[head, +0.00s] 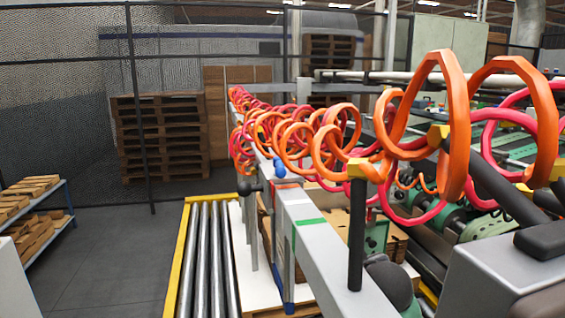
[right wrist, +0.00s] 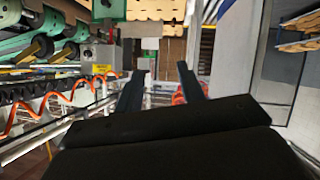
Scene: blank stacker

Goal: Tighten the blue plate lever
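A small blue ball knob (head: 279,170) shows in the head view on top of the long grey beam, below the orange coils. I take it for the blue plate lever; its shaft is mostly hidden. I cannot make out either gripper in the head view. The blue knob is not clear in the right wrist view.
Orange coils (head: 440,120) and red coils (head: 410,215) crowd the space above the beam (head: 325,255). A black post (head: 356,235) stands on the beam's near part. A roller conveyor (head: 205,260) with yellow edges lies to the left. The grey floor (head: 115,255) beyond it is clear.

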